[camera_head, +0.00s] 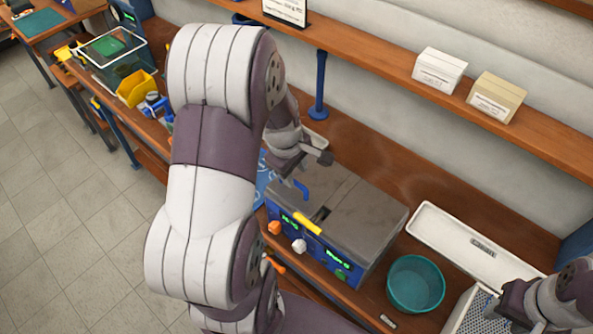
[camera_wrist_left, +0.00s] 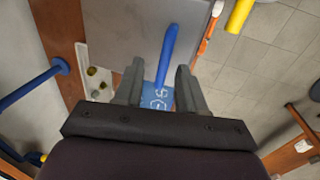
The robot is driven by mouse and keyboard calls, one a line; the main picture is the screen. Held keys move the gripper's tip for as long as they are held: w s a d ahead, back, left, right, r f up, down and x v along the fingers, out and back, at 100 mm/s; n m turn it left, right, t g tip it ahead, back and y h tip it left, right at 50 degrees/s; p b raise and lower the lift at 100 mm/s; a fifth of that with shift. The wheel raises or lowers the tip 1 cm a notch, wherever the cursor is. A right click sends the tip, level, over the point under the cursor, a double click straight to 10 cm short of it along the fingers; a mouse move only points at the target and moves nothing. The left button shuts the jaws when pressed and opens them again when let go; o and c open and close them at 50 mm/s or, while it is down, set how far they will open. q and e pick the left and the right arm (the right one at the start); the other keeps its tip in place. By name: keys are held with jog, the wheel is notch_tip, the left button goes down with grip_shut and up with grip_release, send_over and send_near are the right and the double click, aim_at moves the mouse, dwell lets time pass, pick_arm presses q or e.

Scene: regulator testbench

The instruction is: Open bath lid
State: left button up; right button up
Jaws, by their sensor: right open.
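The bath is a grey metal box with a flat grey lid (camera_head: 345,205) and a blue front panel (camera_head: 338,268) with green displays and knobs. A blue handle (camera_head: 301,189) stands at the lid's left end, and a yellow handle (camera_head: 307,223) lies along the front edge. The lid looks shut. My left gripper (camera_head: 318,160) is above and just behind the blue handle. In the left wrist view the left gripper (camera_wrist_left: 160,72) is open, and the blue handle (camera_wrist_left: 168,50) appears between its fingers, not gripped. My right gripper (camera_head: 490,308) is at the lower right, partly cut off.
A teal bowl (camera_head: 416,283) and a long white tray (camera_head: 455,240) stand right of the bath. A perforated metal basket (camera_head: 470,318) is near the right gripper. A wooden shelf (camera_head: 385,62) with two small boxes overhangs the back, held by a blue post (camera_head: 320,85).

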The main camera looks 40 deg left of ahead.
pick_arm(q)
jog(key=shift+w+a+f, duration=0.1)
jog(key=shift+f, duration=0.7)
jog(key=shift+a+f, duration=0.1)
jog(key=shift+f, duration=0.2)
jog(key=shift+s, duration=0.4)
jog(key=shift+f, duration=0.1)
jog(key=shift+w, duration=0.25)
jog(key=shift+c, duration=1)
grip_shut()
pick_arm(e)
jog(key=shift+s+a+r, duration=0.15)
jog(key=shift+s+r, duration=0.1)
jog(key=shift+s, duration=0.2)
